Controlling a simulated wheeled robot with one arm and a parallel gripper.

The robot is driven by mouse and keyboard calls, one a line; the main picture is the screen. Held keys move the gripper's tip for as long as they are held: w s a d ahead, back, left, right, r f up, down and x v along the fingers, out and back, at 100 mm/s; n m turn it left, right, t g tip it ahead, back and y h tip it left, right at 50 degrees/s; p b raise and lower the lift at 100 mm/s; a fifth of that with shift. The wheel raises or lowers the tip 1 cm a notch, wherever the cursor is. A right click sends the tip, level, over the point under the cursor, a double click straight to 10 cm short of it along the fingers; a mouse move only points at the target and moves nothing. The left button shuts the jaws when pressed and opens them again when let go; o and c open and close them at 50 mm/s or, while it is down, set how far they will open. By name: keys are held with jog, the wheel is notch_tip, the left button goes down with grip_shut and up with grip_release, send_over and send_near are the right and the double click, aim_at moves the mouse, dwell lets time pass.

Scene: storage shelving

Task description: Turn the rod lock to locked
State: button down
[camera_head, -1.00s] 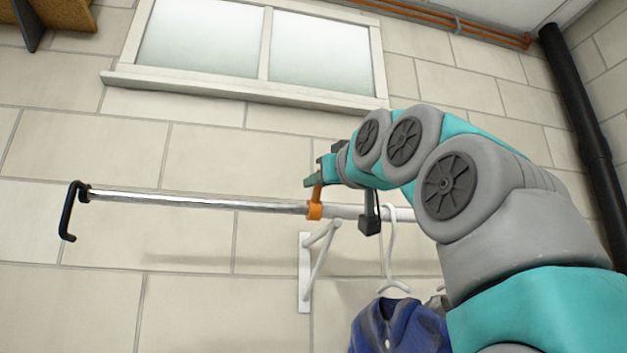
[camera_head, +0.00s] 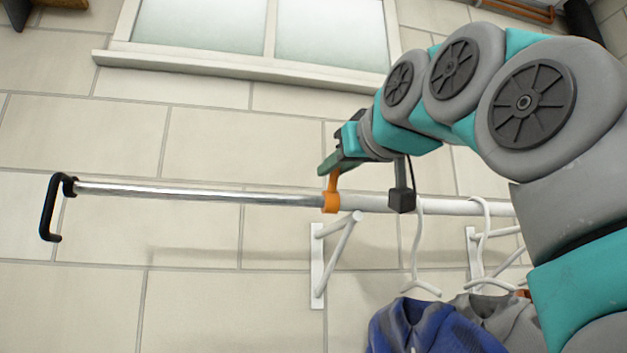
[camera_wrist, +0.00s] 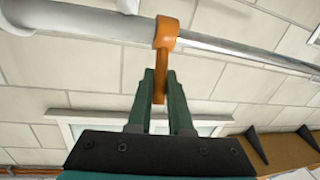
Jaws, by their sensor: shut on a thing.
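The rod lock is an orange collar (camera_head: 331,203) with a lever, at the joint between the thin chrome rod (camera_head: 200,194) and the thicker white tube (camera_head: 455,206). Its lever stands up from the collar in the head view. My gripper (camera_head: 331,172) is above the collar, with its green fingers at the lever. In the wrist view, the orange collar (camera_wrist: 167,32) wraps the rod and its lever runs down between my gripper's fingers (camera_wrist: 160,85). The fingers are shut on the lever. The lever's end is partly hidden between them.
A black hooked handle (camera_head: 52,207) ends the rod at left. White wall brackets (camera_head: 319,265) are below the tube. White hangers (camera_head: 418,260) carry a blue garment (camera_head: 430,328) and a grey one at right. A window (camera_head: 250,30) is above. The wall left of my gripper is clear.

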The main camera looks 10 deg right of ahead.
jog(key=c, duration=0.8)
grip_release()
jog(key=shift+c, duration=0.2)
jog(key=shift+s, duration=0.1)
jog(key=s+d+b, duration=0.1)
jog(key=s, duration=0.6)
jog(key=shift+s, duration=0.3)
